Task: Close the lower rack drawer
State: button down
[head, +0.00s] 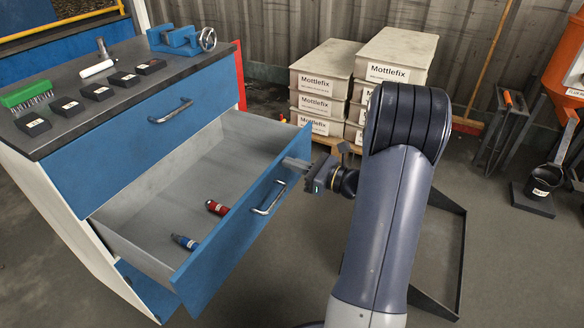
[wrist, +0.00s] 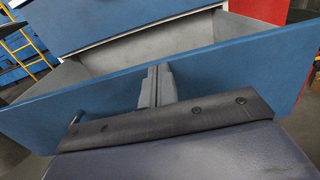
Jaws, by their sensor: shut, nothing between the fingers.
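An open drawer with a blue front (head: 240,235) and grey inside sticks out of the blue-and-white cabinet (head: 75,170), below a shut upper drawer (head: 150,118). Its front also spans the wrist view (wrist: 235,75). The drawer's metal handle (head: 268,198) is on the front. A red cylinder (head: 217,208) and a blue cylinder (head: 185,242) lie inside. My gripper (head: 288,163) is shut and empty at the outer face of the drawer front, near its upper edge and right of the handle. In the wrist view its fingers (wrist: 156,84) overlap the front; contact is unclear.
The cabinet top holds a blue vise (head: 180,40), small black blocks (head: 96,91) and a green-topped item (head: 25,95). Mottlefix boxes (head: 318,85) are stacked behind. A black tray-like frame (head: 455,250) lies right of my arm. Another blue panel (head: 148,290) shows below the drawer.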

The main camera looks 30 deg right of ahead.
jog(key=shift+w+a, duration=0.15)
jog(key=shift+w, duration=0.05)
dwell(0.3)
jog(key=shift+w+a+r, duration=0.1)
jog(key=shift+w+a, duration=0.3)
jog(key=shift+w, duration=0.1)
jog(key=x, duration=2.2)
jog(key=shift+p, duration=0.45)
